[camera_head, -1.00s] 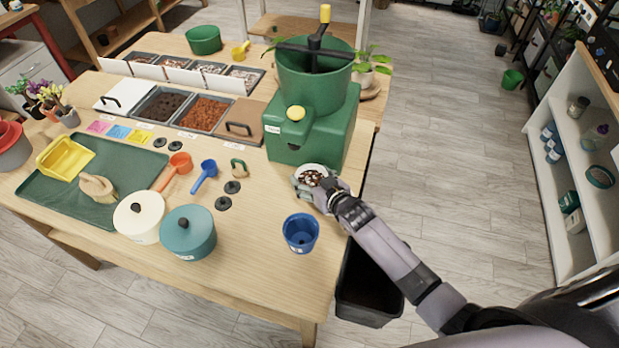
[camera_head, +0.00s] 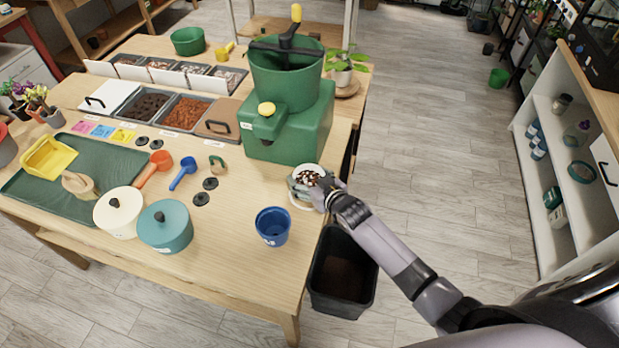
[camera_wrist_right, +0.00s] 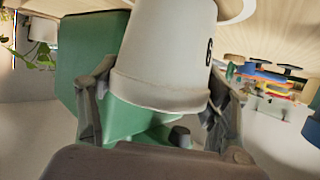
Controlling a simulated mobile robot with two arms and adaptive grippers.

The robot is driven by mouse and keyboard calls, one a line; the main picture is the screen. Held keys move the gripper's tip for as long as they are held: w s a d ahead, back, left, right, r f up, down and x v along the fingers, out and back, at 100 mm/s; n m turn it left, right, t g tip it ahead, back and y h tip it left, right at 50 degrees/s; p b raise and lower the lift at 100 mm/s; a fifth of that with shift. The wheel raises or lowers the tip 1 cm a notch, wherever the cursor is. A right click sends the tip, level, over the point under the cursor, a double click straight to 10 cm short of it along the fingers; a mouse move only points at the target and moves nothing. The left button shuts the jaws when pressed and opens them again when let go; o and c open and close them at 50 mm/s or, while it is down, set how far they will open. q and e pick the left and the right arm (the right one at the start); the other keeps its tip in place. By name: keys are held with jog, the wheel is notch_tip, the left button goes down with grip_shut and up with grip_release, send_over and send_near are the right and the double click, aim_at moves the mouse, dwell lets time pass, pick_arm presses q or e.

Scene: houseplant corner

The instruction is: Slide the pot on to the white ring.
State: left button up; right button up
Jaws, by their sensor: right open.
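The white pot (camera_head: 307,177), filled with dark and pale bits, stands near the table's right edge, in front of the green machine. In the right wrist view the pot (camera_wrist_right: 165,55) appears upside down, with a dark 6 on its side. A pale arc of the white ring (camera_head: 300,204) shows at the pot's near side; most of it is hidden, and I cannot tell whether the pot sits centred on it. My right gripper (camera_head: 317,189) is open, with its fingers (camera_wrist_right: 160,108) on either side of the pot. My left gripper is out of view.
The green machine (camera_head: 290,130) stands close behind the pot. A blue pot (camera_head: 272,226) stands on the table to the front left. A black bin (camera_head: 342,272) is on the floor beside the table edge. Two lidded canisters (camera_head: 165,228) stand further left.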

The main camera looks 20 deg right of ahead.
jog(key=o, duration=0.5)
jog(key=shift+s, duration=0.1)
jog(key=v, duration=1.2)
jog(key=shift+r, duration=0.1)
